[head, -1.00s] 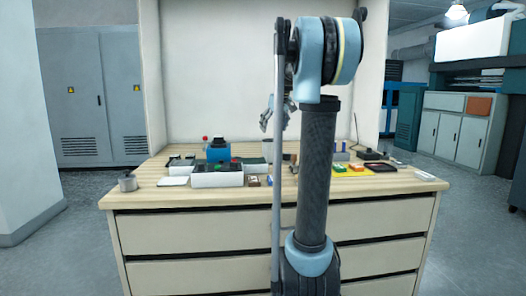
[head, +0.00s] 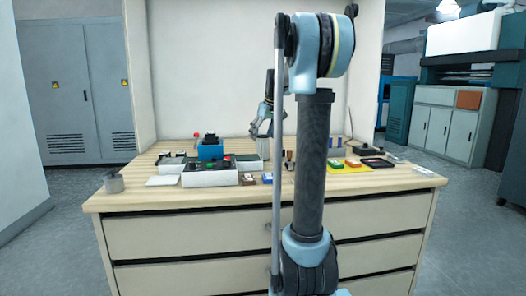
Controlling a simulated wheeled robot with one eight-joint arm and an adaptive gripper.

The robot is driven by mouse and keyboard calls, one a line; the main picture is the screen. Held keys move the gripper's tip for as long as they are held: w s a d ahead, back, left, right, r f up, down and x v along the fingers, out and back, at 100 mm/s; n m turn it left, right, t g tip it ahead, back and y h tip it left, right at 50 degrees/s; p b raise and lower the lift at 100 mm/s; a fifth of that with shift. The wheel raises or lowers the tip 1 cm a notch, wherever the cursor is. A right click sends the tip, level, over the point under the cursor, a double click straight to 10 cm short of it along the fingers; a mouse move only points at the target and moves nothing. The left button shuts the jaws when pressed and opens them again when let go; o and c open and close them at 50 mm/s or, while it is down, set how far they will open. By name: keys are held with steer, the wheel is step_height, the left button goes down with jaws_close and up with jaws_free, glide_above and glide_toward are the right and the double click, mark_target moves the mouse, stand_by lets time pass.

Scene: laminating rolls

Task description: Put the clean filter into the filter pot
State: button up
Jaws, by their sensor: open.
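The clean filter cannot be made out for certain among the small items. My gripper (head: 257,132) is open above the back middle of the bench, apart from the grey cylinder and far to its right. It is small in the head view, and my arm column hides part of the bench to its right.
The bench (head: 200,203) carries a white bin (head: 209,178), a blue box (head: 209,151), a flat white pad (head: 166,181) and small boxes. A yellow mat (head: 348,168) and a black tray (head: 378,163) lie at the right. Bare wood shows along the front edge.

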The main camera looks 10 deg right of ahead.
mark_target(261, 145)
steer(key=shift+d+x, duration=0.15)
steer(key=shift+x, duration=1.5)
steer(key=shift+d+x, duration=0.1)
steer(key=shift+x, duration=1.5)
steer(key=shift+s+f, duration=0.15)
steer(key=c, duration=1.3)
steer(key=shift+o, duration=0.2)
